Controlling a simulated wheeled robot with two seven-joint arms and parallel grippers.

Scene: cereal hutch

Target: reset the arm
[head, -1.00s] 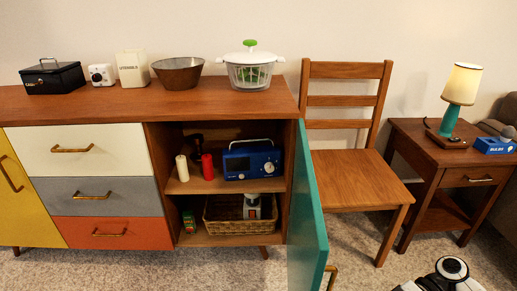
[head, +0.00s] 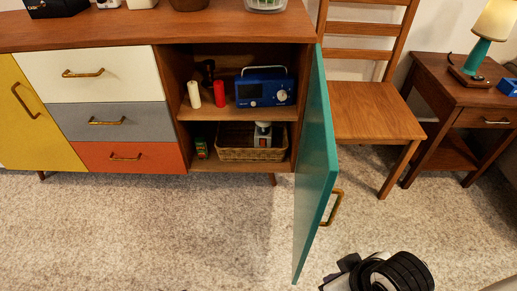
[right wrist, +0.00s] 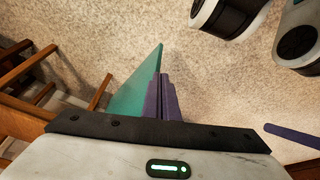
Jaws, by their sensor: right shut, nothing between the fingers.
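My right arm shows at the bottom right of the head view, beside the open teal door (head: 318,165) and low in front of it. In the right wrist view the fingers of my right gripper (right wrist: 161,98) are together with nothing between them. The teal door (right wrist: 132,90) shows just behind and left of the fingers there; I cannot tell how close they are to it. The door stands swung out from the cabinet, and its brass handle (head: 332,207) is on the side towards my right arm. My left gripper is not in view.
The open cabinet compartment holds a blue radio (head: 265,87), a white candle (head: 194,94), a red candle (head: 219,93) and a wicker basket (head: 235,153). A wooden chair (head: 370,112) and a side table (head: 448,85) stand right of the door. The carpet (head: 150,235) in front is clear.

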